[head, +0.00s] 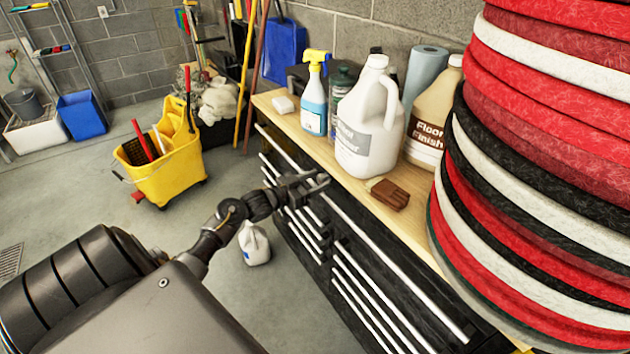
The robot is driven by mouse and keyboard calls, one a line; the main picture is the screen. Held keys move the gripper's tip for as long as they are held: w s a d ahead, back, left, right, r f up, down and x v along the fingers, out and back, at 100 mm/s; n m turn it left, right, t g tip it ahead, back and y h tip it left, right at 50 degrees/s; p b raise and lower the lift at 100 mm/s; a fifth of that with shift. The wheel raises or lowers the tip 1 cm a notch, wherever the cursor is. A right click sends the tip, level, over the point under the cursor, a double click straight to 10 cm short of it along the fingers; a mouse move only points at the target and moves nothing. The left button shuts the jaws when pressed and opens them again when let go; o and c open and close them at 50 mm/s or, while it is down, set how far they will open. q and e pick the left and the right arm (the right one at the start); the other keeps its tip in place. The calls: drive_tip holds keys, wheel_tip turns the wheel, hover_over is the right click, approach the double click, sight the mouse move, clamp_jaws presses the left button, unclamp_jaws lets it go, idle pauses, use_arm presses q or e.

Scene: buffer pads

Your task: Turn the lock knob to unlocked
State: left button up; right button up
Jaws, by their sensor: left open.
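I cannot make out a lock knob in the head view. A black tool chest (345,240) with long pale drawer handles stands under a wooden top (290,112). My left gripper (322,181) is open, in front of the chest's upper drawers near the top's front edge. Nothing shows between its fingers. I cannot tell whether it touches the chest. My left arm reaches in from the lower left and hides part of the floor and the chest's lower front. My right gripper is not in view.
On the wooden top stand a white jug (366,130), a blue spray bottle (314,100), a floor finish jug (428,125) and a brush (388,194). Stacked pads (540,150) fill the right side. A yellow mop bucket (165,170) and a white jug (254,244) stand on the floor.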

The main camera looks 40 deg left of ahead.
use_arm(q)
drive_tip(key=c, duration=1)
drive_tip(key=shift+o, duration=0.2)
drive_tip(key=shift+r+n+p, duration=0.2)
drive_tip(key=shift+n+p, duration=0.3)
drive_tip(key=shift+p, duration=0.2)
drive_tip(key=n+p, duration=0.4)
drive_tip(key=shift+a, duration=0.1)
drive_tip(key=n+p, duration=0.2)
drive_tip(key=n, duration=0.1)
drive_tip(key=n+p, duration=0.2)
drive_tip(key=n, duration=0.1)
drive_tip(key=shift+a+n, duration=0.1)
drive_tip(key=shift+n, duration=0.2)
drive_tip(key=n+p, duration=0.2)
drive_tip(key=n, duration=0.1)
drive_tip(key=shift+f, duration=0.15)
drive_tip(key=shift+f+n+p, duration=0.1)
drive_tip(key=shift+n+p, duration=0.6)
drive_tip(key=shift+n, duration=0.9)
